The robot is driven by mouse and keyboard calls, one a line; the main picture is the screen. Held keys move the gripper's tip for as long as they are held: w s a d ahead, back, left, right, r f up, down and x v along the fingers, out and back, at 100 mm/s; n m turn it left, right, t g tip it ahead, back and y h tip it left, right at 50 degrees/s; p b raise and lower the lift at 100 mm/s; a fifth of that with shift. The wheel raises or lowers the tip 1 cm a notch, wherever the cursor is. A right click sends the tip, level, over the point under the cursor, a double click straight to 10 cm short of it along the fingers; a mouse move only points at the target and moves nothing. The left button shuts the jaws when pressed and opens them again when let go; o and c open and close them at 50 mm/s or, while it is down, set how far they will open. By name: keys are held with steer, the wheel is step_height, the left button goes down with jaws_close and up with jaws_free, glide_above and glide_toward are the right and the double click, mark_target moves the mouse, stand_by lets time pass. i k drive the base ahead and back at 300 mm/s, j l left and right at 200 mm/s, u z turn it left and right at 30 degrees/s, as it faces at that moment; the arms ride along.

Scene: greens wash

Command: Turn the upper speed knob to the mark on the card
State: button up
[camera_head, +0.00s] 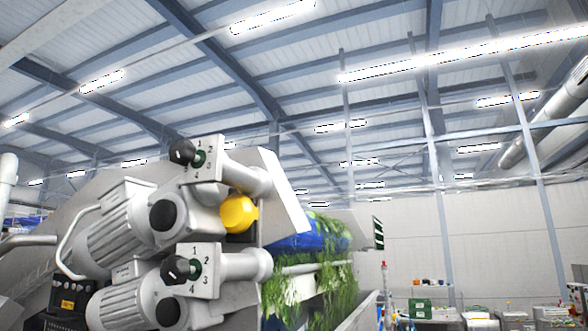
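The upper speed knob (182,152) is a round black knob on a green collar (199,158), left of centre. Which number the knob points to I cannot tell. A like lower knob (175,269) with a green collar sits on a second plate (213,258) marked 1 to 4. I see no card that I can make out for certain. My gripper is not in view.
Grey motors (120,232) with dark round ends stand left of and below the knobs. A yellow round part (239,214) lies between the plates. Leafy greens (338,280) hang over a blue roller (300,242) to the right. A dark striped sign (378,233) stands beyond.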

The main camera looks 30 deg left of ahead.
mark_target(182, 152)
steer(key=k+j+z, duration=0.15)
steer(key=j+z, duration=0.3)
steer(key=k+j+z, duration=0.15)
steer(key=j+z, duration=0.3)
steer(key=k+j+z, duration=0.2)
steer(key=z, duration=0.25)
steer(key=k+j+z, duration=0.2)
steer(key=k+z, duration=0.25)
steer(key=i+j, duration=0.05)
steer(key=i, duration=0.1)
